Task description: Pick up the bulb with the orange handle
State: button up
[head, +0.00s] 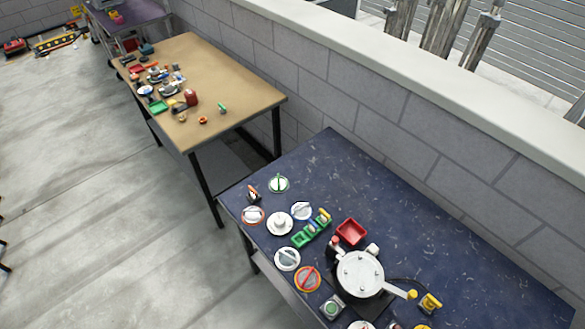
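I cannot make out for sure a bulb with an orange handle. A small dark object with an orange and white top (254,194) stands near the left edge of the blue table (400,215). A small orange object (203,120) lies near the front edge of the brown table (235,92). Both are too small to identify. My gripper is not in view.
On the blue table are several round plates, one orange-rimmed (308,279), a green tray (311,231), a red tray (351,232) and a white pot (360,275). The blue table's back is clear. A block wall (400,118) runs behind; concrete floor (90,190) lies open at left.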

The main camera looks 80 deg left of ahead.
aim_at(254, 193)
jog(key=k+u, duration=0.15)
jog(key=u, duration=2.9)
jog(key=i+l+z, duration=0.1)
jog(key=z, duration=0.45)
jog(key=i+j+z, duration=0.2)
jog(key=j+z, duration=0.25)
jog(key=i+j+z, duration=0.1)
jog(key=j+z, duration=0.35)
jog(key=j, duration=0.25)
jog(key=j+z, duration=0.45)
jog(key=j, duration=0.15)
